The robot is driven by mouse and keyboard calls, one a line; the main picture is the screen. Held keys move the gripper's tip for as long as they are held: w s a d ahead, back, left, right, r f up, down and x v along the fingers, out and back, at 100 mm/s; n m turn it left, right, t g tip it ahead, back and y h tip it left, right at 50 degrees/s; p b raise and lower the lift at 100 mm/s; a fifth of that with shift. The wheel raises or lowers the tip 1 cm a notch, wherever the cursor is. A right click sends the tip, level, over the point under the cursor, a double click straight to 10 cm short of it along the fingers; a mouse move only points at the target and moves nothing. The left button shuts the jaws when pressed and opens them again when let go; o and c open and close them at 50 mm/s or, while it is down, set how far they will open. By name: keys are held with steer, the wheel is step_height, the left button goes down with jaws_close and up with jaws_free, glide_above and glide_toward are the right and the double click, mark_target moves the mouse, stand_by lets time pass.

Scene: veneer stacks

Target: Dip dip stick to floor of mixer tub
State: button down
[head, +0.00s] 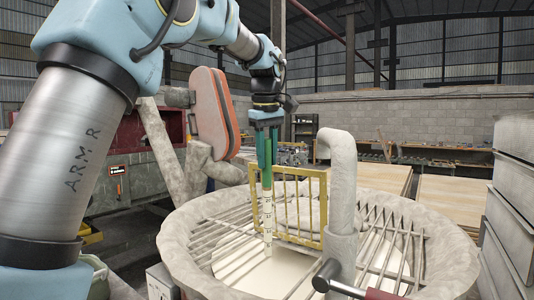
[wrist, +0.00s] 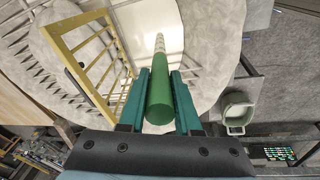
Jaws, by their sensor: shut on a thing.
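My gripper (head: 266,150) is shut on the green handle of the dip stick (head: 267,213), a pale rod with marks. In the wrist view, the green end of the dip stick (wrist: 160,100) sits between the fingers of my gripper (wrist: 159,98). The stick hangs upright over the mixer tub (head: 183,238), a round, pale, crusted tub with a grid of bars. Its lower end appears at or just above the pale liquid (head: 273,277); I cannot tell whether it touches. The tub floor is hidden by the liquid.
A yellow frame (head: 324,205) stands upright in the tub, close beside the stick. A thick bent pipe (head: 343,185) rises right of it. Grey metal boxes (head: 514,210) stack at the right. A greenish bucket (wrist: 237,112) sits outside the tub in the wrist view.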

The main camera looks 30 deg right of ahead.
mark_target(268, 186)
steer(key=shift+w+d+f+b, duration=0.7)
steer(key=shift+f+b, duration=1.35)
steer(key=shift+f, duration=2.75)
steer(key=shift+w+d+f+b, duration=0.3)
steer(key=shift+w+f+b, duration=1.2)
steer(key=shift+f, duration=3.25)
steer(key=shift+w+d+f+b, duration=0.4)
steer(key=shift+f+b, duration=2.2)
steer(key=shift+f, duration=2.2)
steer(key=shift+s+d+f, duration=0.1)
steer(key=shift+f, duration=0.1)
steer(key=shift+r, duration=0.1)
steer(key=shift+s+a+r+p, duration=0.35)
steer(key=shift+s+r+p, duration=0.2)
steer(key=shift+r+p, duration=2.25)
steer(key=shift+s+a+r+p, duration=0.45)
steer(key=shift+r+p, duration=1.35)
steer(key=shift+r, duration=1.9)
steer(key=shift+s+a+r+p, duration=0.2)
steer(key=shift+s+r+p, duration=0.5)
steer(key=shift+r+p, duration=2.1)
steer(key=shift+r+b, duration=0.45)
steer(key=shift+r, duration=0.1)
